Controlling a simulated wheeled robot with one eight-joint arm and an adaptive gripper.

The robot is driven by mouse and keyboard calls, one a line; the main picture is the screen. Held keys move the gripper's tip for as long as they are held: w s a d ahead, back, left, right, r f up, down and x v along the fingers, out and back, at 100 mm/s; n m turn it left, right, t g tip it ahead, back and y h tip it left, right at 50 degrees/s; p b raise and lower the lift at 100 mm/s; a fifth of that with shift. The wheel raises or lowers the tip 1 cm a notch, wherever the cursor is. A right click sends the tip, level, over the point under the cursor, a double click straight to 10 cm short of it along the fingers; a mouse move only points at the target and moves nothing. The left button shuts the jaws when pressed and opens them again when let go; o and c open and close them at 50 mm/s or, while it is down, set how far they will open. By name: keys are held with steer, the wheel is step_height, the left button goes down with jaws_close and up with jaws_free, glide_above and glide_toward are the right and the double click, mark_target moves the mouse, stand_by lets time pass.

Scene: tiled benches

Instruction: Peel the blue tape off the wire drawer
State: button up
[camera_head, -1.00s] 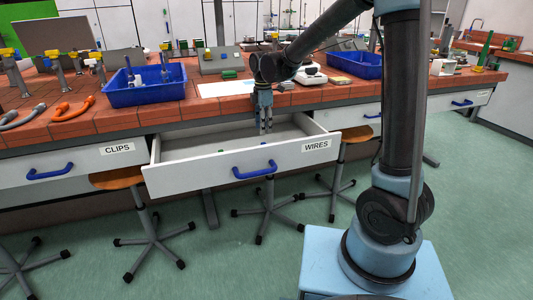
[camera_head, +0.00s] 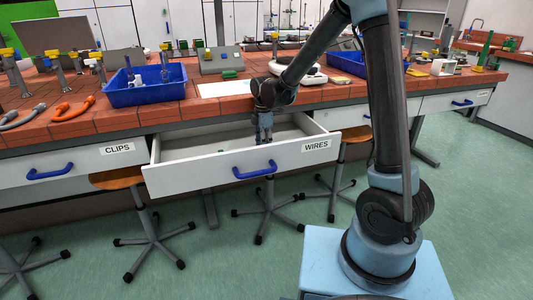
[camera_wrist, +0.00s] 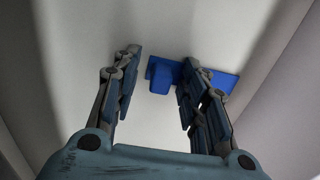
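A blue piece (camera_wrist: 222,80), perhaps the tape, lies against a pale drawer surface beyond the fingers. The right finger partly covers it, and its left end shows between the fingers. I cannot tell whether the finger touches it.
A small green thing (camera_head: 221,152) shows at the drawer front's top edge. A blue bin (camera_head: 145,88) stands on the bench above. The closed CLIPS drawer (camera_head: 80,165) is at left. Stools (camera_head: 150,215) stand below. The drawer walls (camera_wrist: 285,85) are close around my gripper.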

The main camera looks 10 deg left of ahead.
jaws_close()
steer(key=shift+r, duration=0.3)
steer(key=shift+r, duration=1.75)
steer(key=shift+r, duration=0.1)
steer(key=shift+r, duration=2.4)
